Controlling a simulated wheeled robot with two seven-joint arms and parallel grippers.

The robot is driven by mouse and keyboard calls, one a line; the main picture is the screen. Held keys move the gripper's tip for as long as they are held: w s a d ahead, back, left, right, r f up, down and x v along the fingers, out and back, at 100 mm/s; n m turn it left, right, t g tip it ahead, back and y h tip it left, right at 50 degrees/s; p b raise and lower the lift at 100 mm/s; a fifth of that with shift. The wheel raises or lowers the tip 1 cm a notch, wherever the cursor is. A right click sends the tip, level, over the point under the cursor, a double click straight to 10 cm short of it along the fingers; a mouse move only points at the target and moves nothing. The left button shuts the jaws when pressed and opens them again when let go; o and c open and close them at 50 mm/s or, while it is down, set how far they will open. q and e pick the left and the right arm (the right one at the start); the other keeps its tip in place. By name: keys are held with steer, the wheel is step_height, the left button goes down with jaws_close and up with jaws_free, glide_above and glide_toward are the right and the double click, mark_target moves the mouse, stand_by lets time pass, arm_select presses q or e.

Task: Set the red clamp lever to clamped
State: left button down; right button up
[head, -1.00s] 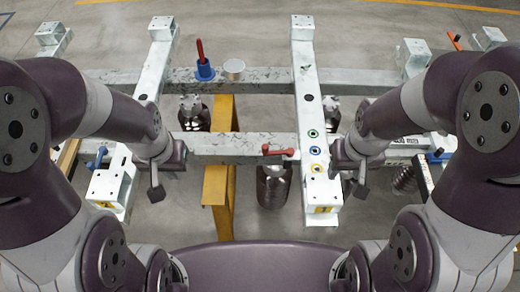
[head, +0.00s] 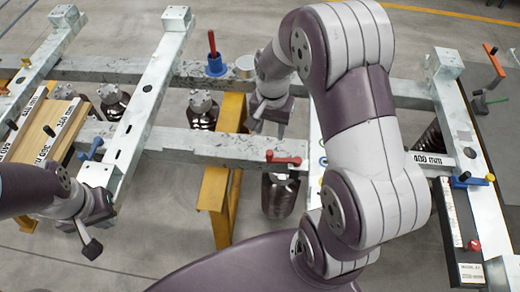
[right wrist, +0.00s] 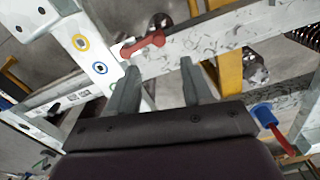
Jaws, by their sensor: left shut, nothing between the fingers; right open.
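The red clamp lever (head: 283,158) sits on the near grey cross beam (head: 190,142), at left of the long white rail. Its red arm lies roughly along the beam. It also shows in the right wrist view (right wrist: 143,45), beyond the fingertips. My right gripper (head: 269,130) is open and empty, pointing down above the beam, up and left of the lever and apart from it. Its spread fingers show in the right wrist view (right wrist: 158,70). My left gripper (head: 90,240) is shut and empty at the lower left, far from the lever.
A blue lever (head: 91,149) sits at left, an orange lever (head: 494,60) at right. My right arm hides much of the white rail.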

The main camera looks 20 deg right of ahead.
mark_target(270, 152)
step_height(270, 152, down, 12)
steer(key=shift+f, duration=0.1)
jaws_close()
